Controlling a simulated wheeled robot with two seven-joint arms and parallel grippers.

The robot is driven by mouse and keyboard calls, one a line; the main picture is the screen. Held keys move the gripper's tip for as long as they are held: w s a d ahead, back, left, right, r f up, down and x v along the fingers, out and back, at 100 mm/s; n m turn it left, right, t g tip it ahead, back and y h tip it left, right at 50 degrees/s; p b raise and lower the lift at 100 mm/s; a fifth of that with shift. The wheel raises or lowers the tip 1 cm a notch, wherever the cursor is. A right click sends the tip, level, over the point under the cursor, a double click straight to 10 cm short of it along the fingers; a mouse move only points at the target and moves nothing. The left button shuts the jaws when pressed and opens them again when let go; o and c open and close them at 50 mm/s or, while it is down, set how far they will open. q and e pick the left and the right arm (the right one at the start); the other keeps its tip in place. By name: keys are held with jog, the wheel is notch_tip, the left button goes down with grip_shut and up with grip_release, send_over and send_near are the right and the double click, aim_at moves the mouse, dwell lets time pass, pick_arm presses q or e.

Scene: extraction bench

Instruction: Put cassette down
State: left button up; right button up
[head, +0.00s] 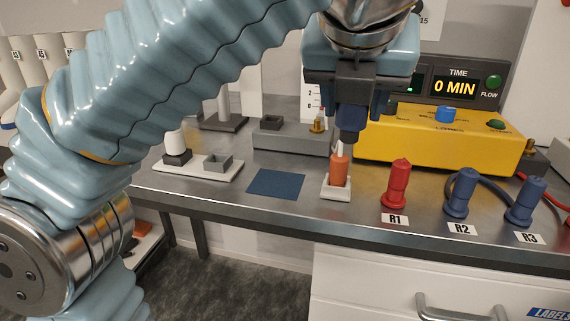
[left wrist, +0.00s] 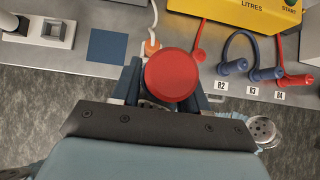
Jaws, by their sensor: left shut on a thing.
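My left gripper (head: 350,134) points down over the bench, just above an orange upright piece (head: 340,170) with a pale tip, which stands in a small white holder (head: 336,193). In the left wrist view, a round red disc face (left wrist: 172,75), apparently the cassette, sits between the dark blue fingers, and the gripper is shut on it. In the head view the gripper hides this disc. The orange piece shows behind the disc in the left wrist view (left wrist: 152,47). A bare blue square mat (head: 276,184) lies left of the holder. My right gripper is not in view.
A red R1 connector (head: 397,185) and blue R2 (head: 461,194) and R3 (head: 525,202) connectors stand to the right. A yellow unit (head: 440,143) and a grey block (head: 290,137) stand behind. A white base (head: 170,165) with fittings stands left. The bench's front edge is close.

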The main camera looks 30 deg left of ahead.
pick_arm(q)
jog(key=w+a+f+b, duration=0.1)
jog(key=a+f, duration=0.2)
jog(key=a, duration=0.1)
jog(key=w+a+f+b, duration=0.2)
jog(key=a+f, duration=0.1)
jog(key=a, duration=0.1)
jog(key=w+a+f+b, duration=0.1)
jog(key=a+f+b, duration=0.1)
jog(key=a, duration=0.2)
jog(key=shift+w+a+f, duration=0.1)
jog(key=shift+w+f, duration=0.2)
jog(key=shift+f, duration=0.1)
jog(key=shift+w+a+f, duration=0.1)
jog(key=shift+a+f, duration=0.05)
jog(key=shift+a, duration=0.05)
jog(key=shift+w+a+f+b, duration=0.1)
jog(key=shift+f+b, duration=0.15)
jog(key=shift+f, duration=0.4)
jog(key=shift+s+a+f+b, duration=0.1)
jog(key=shift+f+b, duration=0.15)
jog(key=shift+f, duration=0.35)
jog(key=shift+w+a+f+b, duration=0.1)
jog(key=shift+f+b, duration=0.15)
jog(key=shift+f, duration=0.4)
jog(key=shift+f, duration=0.2)
jog(key=o, duration=1.3)
jog(key=shift+r, duration=0.1)
